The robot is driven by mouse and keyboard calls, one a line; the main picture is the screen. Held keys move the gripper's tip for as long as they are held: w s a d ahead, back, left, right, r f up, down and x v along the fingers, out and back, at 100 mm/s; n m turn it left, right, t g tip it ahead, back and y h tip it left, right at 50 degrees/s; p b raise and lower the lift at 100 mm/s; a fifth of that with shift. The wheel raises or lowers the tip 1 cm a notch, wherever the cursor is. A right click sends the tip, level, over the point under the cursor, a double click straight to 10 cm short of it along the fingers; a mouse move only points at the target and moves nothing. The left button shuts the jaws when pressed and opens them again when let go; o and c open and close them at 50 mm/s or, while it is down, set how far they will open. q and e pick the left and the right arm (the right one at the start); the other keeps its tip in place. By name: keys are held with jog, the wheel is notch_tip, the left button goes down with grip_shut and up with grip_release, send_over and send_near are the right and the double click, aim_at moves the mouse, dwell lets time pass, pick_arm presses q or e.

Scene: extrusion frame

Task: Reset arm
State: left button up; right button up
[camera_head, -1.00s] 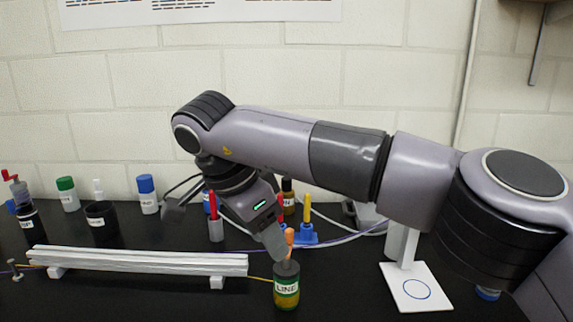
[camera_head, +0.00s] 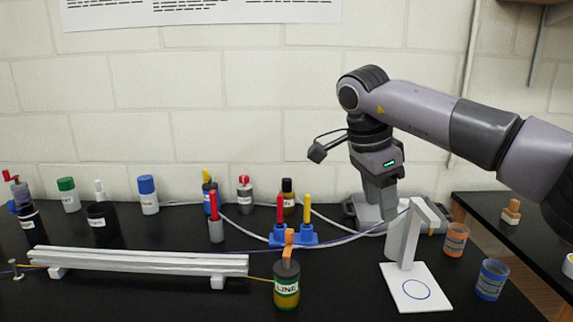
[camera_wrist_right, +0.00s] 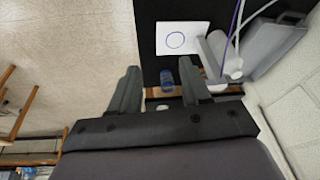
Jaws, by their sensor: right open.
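The right arm reaches in from the right edge of the head view. My left gripper is in neither view.
A labelled bottle (camera_head: 286,282) stands at front centre, right of the white extrusion rail (camera_head: 140,262). A white stand (camera_head: 404,245) has a circle-marked plate (camera_head: 415,290). Blue (camera_head: 491,280) and orange (camera_head: 455,240) cups stand at right. A blue holder (camera_head: 293,238) carries red and yellow tools.

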jog(key=d+m+g+y, duration=0.1)
jog(key=d+m, duration=0.4)
jog(key=d, duration=1.7)
jog(key=a+f+y, duration=0.6)
jog(key=a+f, duration=0.8)
jog(key=f, duration=0.1)
jog(key=s+a+f+m+t+y, duration=0.1)
jog(key=s+a+f+m+y, duration=0.3)
jog(key=a+y, duration=0.3)
jog(key=s+a+f+m+t+y, duration=0.1)
jog(key=s+a+f+m+y, duration=0.3)
jog(key=a, duration=0.5)
jog(key=s+d+f+m+t+h, duration=0.4)
jog(key=s+d+f+m+h, duration=0.5)
jog(key=m, duration=0.9)
jog(key=s+d+f+m+t+h, duration=0.35)
jog(key=s+d+f+m, duration=0.8)
jog(key=m, duration=0.65)
jog(key=a+r+m, duration=0.1)
jog(key=a+m, duration=0.3)
jog(key=a, duration=0.4)
jog(key=shift+w+a+r+m+t, duration=0.15)
jog(key=shift+w+m+t, duration=0.2)
jog(key=shift+m, duration=0.05)
